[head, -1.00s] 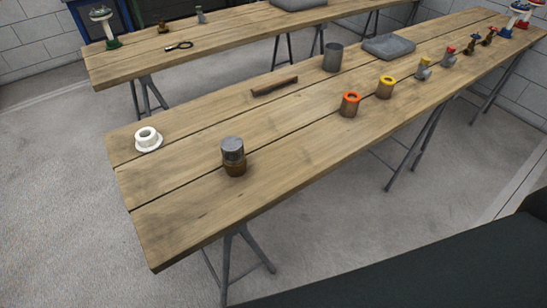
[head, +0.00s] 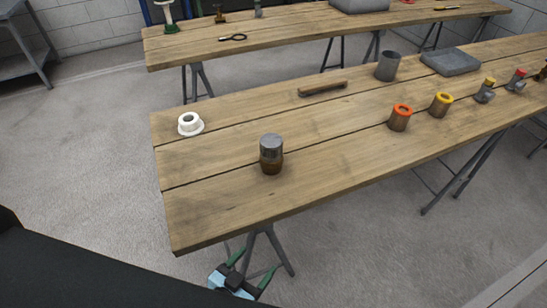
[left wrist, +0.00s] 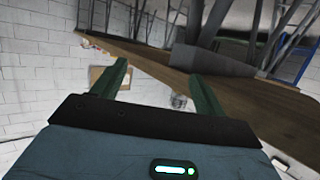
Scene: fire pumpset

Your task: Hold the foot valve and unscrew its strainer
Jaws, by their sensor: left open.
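The foot valve (head: 271,168) stands upright on the near wooden table, toward its left end. Its lower body is brown and brass-like. The grey cylindrical strainer (head: 271,147) sits on top of it. My left gripper (head: 260,258) has green fingers and shows low in the head view, below the table's front edge and well apart from the valve. It also shows in the left wrist view (left wrist: 158,75), with its fingers spread and nothing between them. A small grey object by the table edge in that view is too unclear to name. My right gripper is out of view.
A white flanged ring (head: 190,124) lies left of the valve on the near table (head: 215,205). The tabletop around the valve is clear.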

